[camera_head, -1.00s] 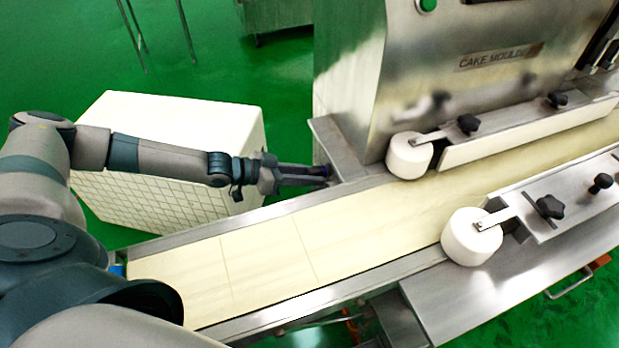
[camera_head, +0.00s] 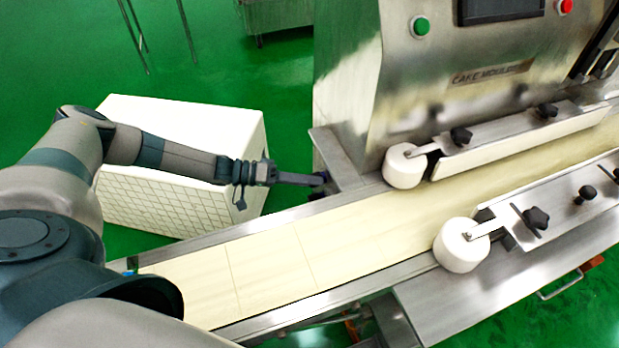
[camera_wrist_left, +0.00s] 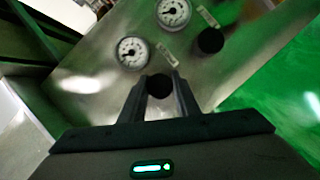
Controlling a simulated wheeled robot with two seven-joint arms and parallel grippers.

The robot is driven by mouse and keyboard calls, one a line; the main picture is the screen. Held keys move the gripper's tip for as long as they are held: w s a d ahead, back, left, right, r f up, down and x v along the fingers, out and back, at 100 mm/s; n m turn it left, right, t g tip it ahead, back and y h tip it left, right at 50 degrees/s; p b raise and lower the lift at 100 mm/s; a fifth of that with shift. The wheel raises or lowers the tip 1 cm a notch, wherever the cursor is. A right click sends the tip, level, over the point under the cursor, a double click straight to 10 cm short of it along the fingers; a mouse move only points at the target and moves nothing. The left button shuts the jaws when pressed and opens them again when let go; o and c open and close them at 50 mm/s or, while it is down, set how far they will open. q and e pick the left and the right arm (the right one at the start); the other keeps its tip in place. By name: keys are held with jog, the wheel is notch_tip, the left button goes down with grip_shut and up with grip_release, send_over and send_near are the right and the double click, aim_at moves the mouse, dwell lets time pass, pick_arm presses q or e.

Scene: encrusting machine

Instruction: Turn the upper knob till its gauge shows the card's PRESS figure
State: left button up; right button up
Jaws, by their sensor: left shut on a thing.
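My left gripper (camera_head: 322,178) reaches in from the left to the near left side of the steel machine in the head view. In the left wrist view its two dark fingers (camera_wrist_left: 159,90) are shut on a round black knob (camera_wrist_left: 158,83). A second black knob (camera_wrist_left: 210,40) sits up and to the right, apart from the fingers. One white dial gauge (camera_wrist_left: 132,52) is beside the gripped knob. Another gauge (camera_wrist_left: 173,12) is beside the free knob. Their needles and figures are too small to read. I see no readable card. My right gripper is not in view.
The pale conveyor belt (camera_head: 270,265) runs below and past my arm, with white rollers (camera_head: 404,166) on it. A white crate-like block (camera_head: 185,110) stands behind my forearm. Small label plates (camera_wrist_left: 167,54) sit by the gauges. A green button (camera_head: 420,27) is on the machine front.

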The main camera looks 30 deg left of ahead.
pick_arm(q)
jog(key=shift+f+n+h, duration=0.1)
jog(key=shift+n+h, duration=0.4)
jog(key=shift+n, duration=0.4)
jog(key=shift+n+b, duration=0.3)
jog(key=shift+n, duration=0.2)
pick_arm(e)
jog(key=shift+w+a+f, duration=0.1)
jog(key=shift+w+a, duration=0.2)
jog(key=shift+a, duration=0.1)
pick_arm(q)
jog(key=shift+h, duration=0.3)
jog(key=o, duration=1)
jog(key=shift+o, duration=0.2)
jog(key=b+v, duration=0.1)
jog(key=v, duration=1.6)
jog(key=shift+s+a, duration=0.15)
jog(key=shift+a, duration=0.05)
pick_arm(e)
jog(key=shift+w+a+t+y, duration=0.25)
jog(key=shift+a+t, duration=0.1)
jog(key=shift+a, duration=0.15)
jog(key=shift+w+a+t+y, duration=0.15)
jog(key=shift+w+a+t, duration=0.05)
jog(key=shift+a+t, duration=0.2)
